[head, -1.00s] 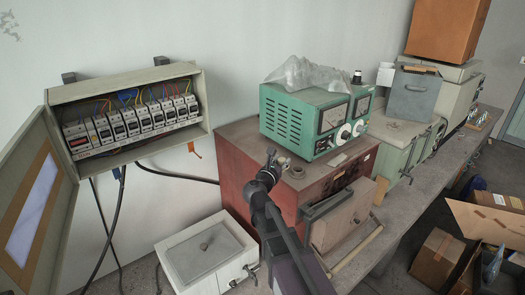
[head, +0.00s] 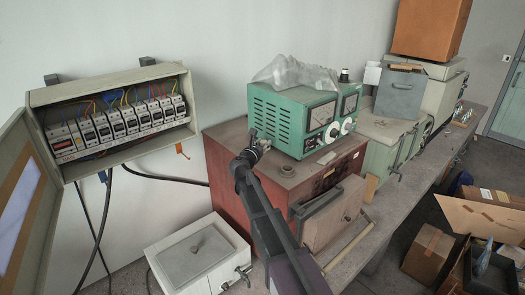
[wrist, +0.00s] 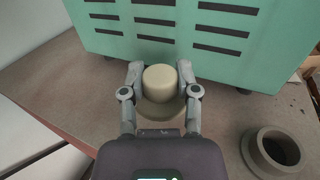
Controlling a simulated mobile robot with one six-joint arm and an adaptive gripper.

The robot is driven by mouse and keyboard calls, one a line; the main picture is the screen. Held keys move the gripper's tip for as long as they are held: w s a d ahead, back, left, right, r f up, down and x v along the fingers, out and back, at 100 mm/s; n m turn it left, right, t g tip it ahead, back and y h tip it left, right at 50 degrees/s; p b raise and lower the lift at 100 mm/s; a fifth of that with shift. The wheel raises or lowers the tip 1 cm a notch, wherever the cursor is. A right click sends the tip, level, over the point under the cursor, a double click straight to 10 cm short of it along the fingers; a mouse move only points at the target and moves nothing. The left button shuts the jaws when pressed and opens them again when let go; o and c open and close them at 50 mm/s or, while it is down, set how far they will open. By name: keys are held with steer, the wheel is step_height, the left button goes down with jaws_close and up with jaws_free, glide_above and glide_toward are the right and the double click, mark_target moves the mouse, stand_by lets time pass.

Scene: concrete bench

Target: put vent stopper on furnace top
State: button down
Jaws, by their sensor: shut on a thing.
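The vent stopper (wrist: 160,82) is a cream, round-topped plug with a wider round base below it. My gripper (wrist: 160,88) is shut on it in the wrist view, one finger on each side. Whether its base touches the surface below is unclear. The furnace (head: 228,168) is a red-brown box with a flat, worn top. In the head view my gripper (head: 258,146) is over this top, close to the green instrument; the stopper is hard to make out there. A round vent collar (head: 287,170) with a dark opening is on the top, right of my gripper in the wrist view (wrist: 250,152).
The green instrument (head: 282,122) stands on the furnace top, directly beyond the stopper. An open breaker box (head: 110,80) hangs on the wall at left. A pale lidded box (head: 205,270) stands at front left. The furnace's front door (head: 330,215) sticks out at right.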

steer(key=shift+w, duration=0.15)
steer(key=shift+w+a, duration=0.1)
steer(key=shift+w, duration=0.45)
steer(key=shift+w+f+b, duration=0.1)
steer(key=shift+f+b, duration=1.7)
steer(key=shift+f, duration=0.05)
steer(key=shift+f, duration=0.1)
steer(key=shift+c, duration=1.8)
jaws_free()
steer(key=shift+r, duration=0.2)
steer(key=v, duration=1.2)
